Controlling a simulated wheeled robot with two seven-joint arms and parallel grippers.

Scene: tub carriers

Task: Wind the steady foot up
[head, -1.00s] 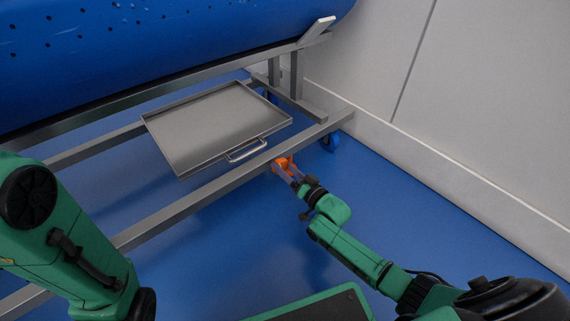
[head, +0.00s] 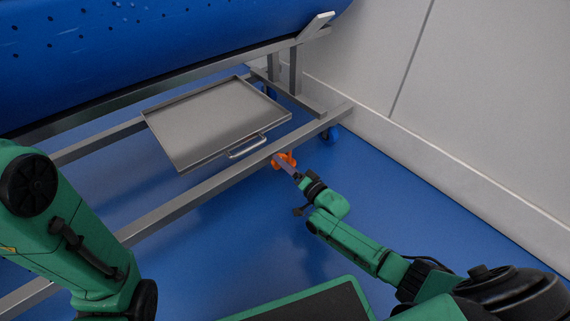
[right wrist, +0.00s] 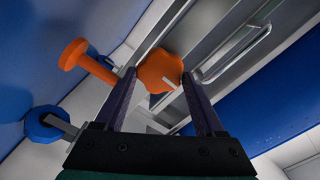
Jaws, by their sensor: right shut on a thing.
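An orange lobed hand knob (right wrist: 158,70) with a pale mark on its face sits between the fingers of my right gripper (right wrist: 160,78) in the right wrist view. The gripper is shut on it. An orange steady foot (right wrist: 73,54), a disc on an orange stem, stands out from beyond the knob towards the blue floor; I cannot tell whether it touches. In the head view the orange parts (head: 287,160) show small below the near rail, with my right gripper (head: 285,167) at them. My left arm is at the left; its gripper is out of view.
The steel carrier frame (head: 200,197) bears a blue tub (head: 150,40) and a tray (head: 210,120) with a handle. A blue castor (head: 331,133) is near the frame's end, close to the pale wall (head: 470,110). Blue floor right of the rail is clear.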

